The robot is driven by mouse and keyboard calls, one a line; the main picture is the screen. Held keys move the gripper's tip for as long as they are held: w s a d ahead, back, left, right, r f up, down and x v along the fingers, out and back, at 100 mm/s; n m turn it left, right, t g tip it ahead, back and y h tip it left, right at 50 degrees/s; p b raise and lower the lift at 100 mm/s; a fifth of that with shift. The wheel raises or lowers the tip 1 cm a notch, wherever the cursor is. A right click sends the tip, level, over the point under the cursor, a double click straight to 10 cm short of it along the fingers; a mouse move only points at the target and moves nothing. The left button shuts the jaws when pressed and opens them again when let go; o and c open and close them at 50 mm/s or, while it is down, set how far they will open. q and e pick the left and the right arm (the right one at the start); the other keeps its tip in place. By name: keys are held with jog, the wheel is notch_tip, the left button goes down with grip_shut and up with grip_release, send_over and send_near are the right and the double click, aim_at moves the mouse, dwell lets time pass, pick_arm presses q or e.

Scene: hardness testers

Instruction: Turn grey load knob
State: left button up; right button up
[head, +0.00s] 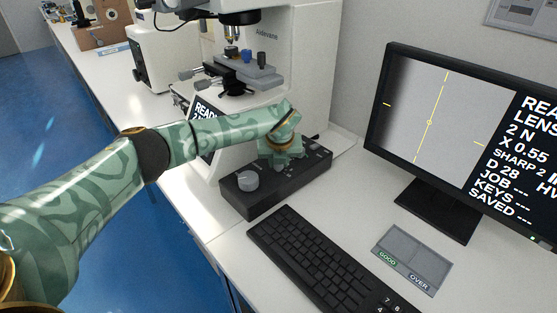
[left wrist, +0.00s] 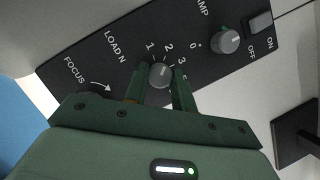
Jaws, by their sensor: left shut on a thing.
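The grey load knob (left wrist: 160,75) sits on the black control panel (left wrist: 112,66) beside the label LOAD N, with numbers around it. Its light pointer mark faces roughly the 2. My left gripper (head: 281,158) reaches down onto the black control box (head: 262,206), and its green fingers are shut on the load knob, one on each side. In the head view the gripper hides this knob. My right gripper is not in view.
A larger grey focus knob (head: 248,181) is left on the box. The lamp knob (left wrist: 226,40) and on/off switch (left wrist: 261,22) lie right of the load knob. A keyboard (head: 322,262) is in front; the monitor (head: 440,130), reading 2 N, stands right. The tester's stage (head: 245,70) is behind.

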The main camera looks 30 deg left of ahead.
aim_at(279, 175)
pick_arm(q)
jog(key=o, duration=1)
jog(key=p+v, duration=0.2)
jog(key=v, duration=0.3)
jog(key=shift+w+a+r, duration=0.1)
jog(key=shift+w+r, duration=0.05)
jog(key=shift+r, duration=0.1)
jog(key=s+d+p, duration=0.3)
jog(key=s+d, duration=0.3)
jog(key=s, duration=0.4)
jog(key=shift+s+d+f, duration=0.25)
